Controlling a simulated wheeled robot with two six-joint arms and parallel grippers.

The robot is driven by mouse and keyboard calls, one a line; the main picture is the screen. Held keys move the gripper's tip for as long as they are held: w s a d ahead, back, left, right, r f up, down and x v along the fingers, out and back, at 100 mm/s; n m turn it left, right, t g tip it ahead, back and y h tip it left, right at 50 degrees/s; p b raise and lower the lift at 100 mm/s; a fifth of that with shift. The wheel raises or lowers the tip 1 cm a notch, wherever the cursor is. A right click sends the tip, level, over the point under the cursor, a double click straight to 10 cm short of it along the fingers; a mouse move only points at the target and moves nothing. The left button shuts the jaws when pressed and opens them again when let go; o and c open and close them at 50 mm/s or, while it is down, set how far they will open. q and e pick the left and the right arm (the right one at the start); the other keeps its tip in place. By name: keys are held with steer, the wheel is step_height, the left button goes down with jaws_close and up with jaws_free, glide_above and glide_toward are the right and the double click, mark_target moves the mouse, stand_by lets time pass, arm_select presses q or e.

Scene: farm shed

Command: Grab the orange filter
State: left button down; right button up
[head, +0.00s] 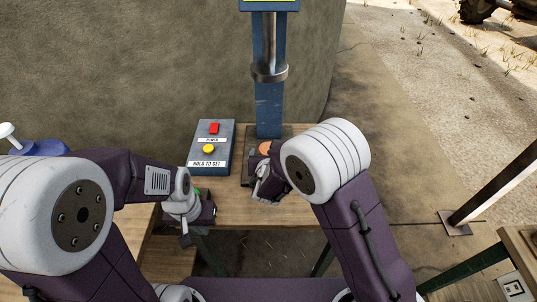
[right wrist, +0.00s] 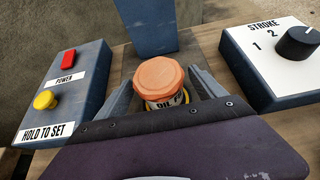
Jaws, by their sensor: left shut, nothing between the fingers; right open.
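The orange filter (right wrist: 158,77) has a faceted orange top and a pale lower band lettered "OIL". It stands upright at the foot of a blue post, and its top also shows in the head view (head: 265,148). My right gripper (right wrist: 162,84) is open, with one finger on each side of the filter. I cannot tell whether either finger touches it. In the head view my right gripper (head: 263,172) partly hides the filter. My left gripper (head: 195,218) is shut and empty, near the bench's front edge to the left.
The blue post (head: 269,100) rises behind the filter. A blue box (head: 225,150) with red and yellow buttons stands left of it. A stroke box (right wrist: 255,66) with a black dial stands right in the wrist view. The wooden bench (head: 235,212) has little free room.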

steer(key=shift+w+f, duration=0.25)
steer(key=shift+w, duration=0.2)
steer(key=shift+s+r, duration=0.1)
steer(key=c, duration=1.7)
steer(key=shift+r, duration=0.45)
steer(key=r, duration=0.3)
steer(key=shift+s+d+r+p, duration=0.25)
steer(key=shift+d+r+p, duration=0.05)
steer(key=shift+d+r, duration=0.1)
steer(key=s+d+r, duration=0.4)
steer(key=d, duration=0.1)
steer(key=s+d+r, duration=0.2)
steer(key=s+d, duration=0.1)
steer(key=shift+s+r, duration=0.1)
